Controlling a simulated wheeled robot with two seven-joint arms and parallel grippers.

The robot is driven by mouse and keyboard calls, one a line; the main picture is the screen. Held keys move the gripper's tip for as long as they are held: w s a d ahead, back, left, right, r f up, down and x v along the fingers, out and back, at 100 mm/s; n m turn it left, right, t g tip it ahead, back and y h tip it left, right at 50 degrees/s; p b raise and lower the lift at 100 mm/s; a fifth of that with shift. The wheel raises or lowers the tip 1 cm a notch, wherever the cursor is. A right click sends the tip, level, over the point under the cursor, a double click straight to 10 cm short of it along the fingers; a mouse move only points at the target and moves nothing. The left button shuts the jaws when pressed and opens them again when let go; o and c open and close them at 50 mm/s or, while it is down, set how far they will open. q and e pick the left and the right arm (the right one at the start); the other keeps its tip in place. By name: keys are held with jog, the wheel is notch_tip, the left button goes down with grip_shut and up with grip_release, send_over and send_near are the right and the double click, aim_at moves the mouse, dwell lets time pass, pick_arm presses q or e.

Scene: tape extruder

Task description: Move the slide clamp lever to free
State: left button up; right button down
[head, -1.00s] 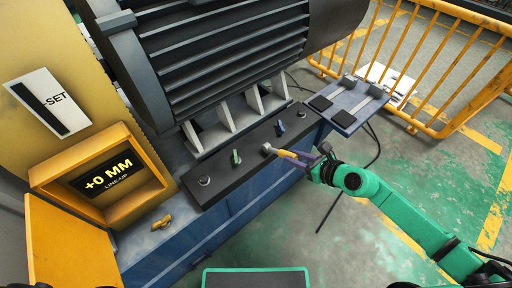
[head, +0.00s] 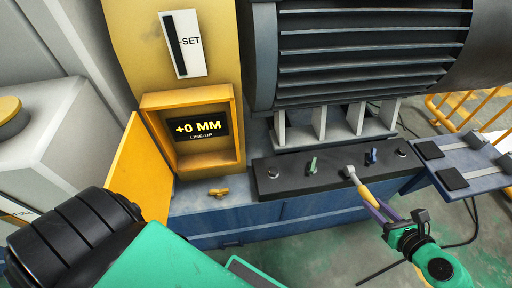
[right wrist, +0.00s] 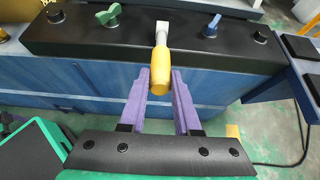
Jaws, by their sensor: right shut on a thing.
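A lever with a yellow handle and a grey metal shank (head: 361,187) rises from the black strip (head: 318,175) on the front of the machine. I take it as the slide clamp lever; no label on it can be read. It points out toward me. My right gripper (head: 379,208) is shut on its yellow handle. In the right wrist view, the purple fingers (right wrist: 160,95) lie either side of the lower yellow handle (right wrist: 160,67), and its shank meets the strip above. My left gripper is out of view.
A green knob (head: 312,166) and a blue knob (head: 371,156) flank the lever on the strip. A small yellow latch (head: 218,192) sits left on the blue base. A yellow railing (head: 455,108) stands behind the right-hand plate (head: 462,163).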

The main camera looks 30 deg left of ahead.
jog(key=shift+s+d+f, duration=0.1)
jog(key=shift+s+f, duration=0.05)
jog(key=shift+f, duration=0.35)
notch_tip(320, 180, down, 2)
jog(key=b, duration=0.2)
jog(key=shift+s+d+f+b, duration=0.1)
jog(key=shift+f+b, duration=0.1)
jog(key=shift+b, duration=0.1)
jog(key=c, duration=0.5)
grip_release()
jog(key=shift+r, duration=0.15)
jog(key=shift+c, duration=0.2)
jog(key=v, duration=0.7)
jog(key=shift+r, duration=0.1)
